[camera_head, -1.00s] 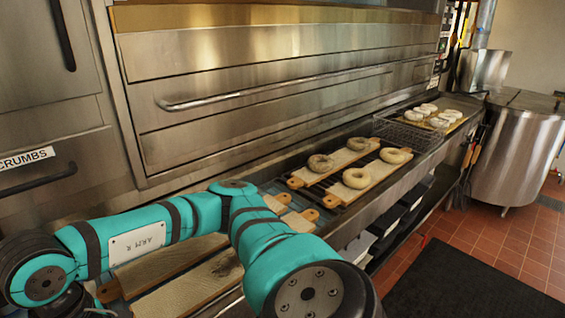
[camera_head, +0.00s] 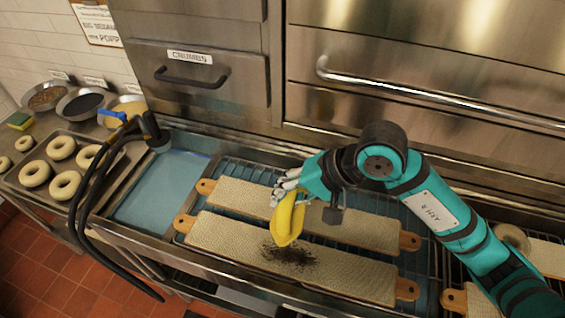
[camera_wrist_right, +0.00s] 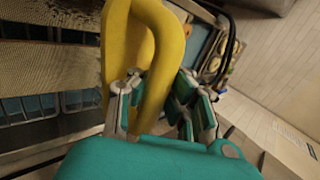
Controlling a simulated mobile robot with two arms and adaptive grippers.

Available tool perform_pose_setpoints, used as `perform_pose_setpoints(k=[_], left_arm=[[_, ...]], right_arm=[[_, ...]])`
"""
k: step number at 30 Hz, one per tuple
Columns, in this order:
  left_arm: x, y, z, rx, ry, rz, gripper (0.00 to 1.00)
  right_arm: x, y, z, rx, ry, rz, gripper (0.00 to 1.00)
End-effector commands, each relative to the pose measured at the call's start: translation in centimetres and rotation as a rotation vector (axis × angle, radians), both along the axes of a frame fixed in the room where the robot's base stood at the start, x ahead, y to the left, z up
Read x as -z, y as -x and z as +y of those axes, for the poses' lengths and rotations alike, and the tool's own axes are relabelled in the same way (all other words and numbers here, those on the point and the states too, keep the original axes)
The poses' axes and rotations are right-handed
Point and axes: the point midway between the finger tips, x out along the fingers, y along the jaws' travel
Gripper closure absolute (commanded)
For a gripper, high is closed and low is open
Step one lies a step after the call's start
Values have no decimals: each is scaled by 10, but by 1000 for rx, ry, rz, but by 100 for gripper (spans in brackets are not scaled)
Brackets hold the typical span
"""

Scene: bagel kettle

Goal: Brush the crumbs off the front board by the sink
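The front board (camera_head: 345,274) is a long, burlap-covered plank with wooden end handles, lying over the rack beside the sink (camera_head: 160,192). A dark patch of crumbs (camera_head: 290,254) lies near its middle. In the right wrist view the yellow thing (camera_wrist_right: 158,40) forms a loop between the fingers (camera_wrist_right: 160,100). My left gripper is out of view.
A second board (camera_head: 245,196) lies behind the front one, partly under my right arm. A black hose (camera_head: 100,190) arches over the sink's left side. A tray of bagels (camera_head: 62,184) and several bowls stand left. A drawer labelled CRUMBS (camera_head: 190,72) is behind.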

Motion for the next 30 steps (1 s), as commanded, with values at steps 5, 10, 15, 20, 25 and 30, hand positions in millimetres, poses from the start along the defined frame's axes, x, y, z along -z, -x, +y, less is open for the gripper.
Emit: perform_pose_setpoints(k=[5,10,15,20,25,30], left_arm=[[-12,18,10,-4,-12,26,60],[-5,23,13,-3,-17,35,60],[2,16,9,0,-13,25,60],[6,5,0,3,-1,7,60],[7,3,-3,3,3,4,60],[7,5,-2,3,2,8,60]], right_arm=[[-13,-6,15,56,-78,-22,100],[0,-6,15,60,-79,-24,100],[19,-6,15,59,-79,-22,100],[34,-6,15,59,-79,-24,100],[37,-7,15,58,-78,-25,100],[37,-6,15,57,-77,-26,100]])
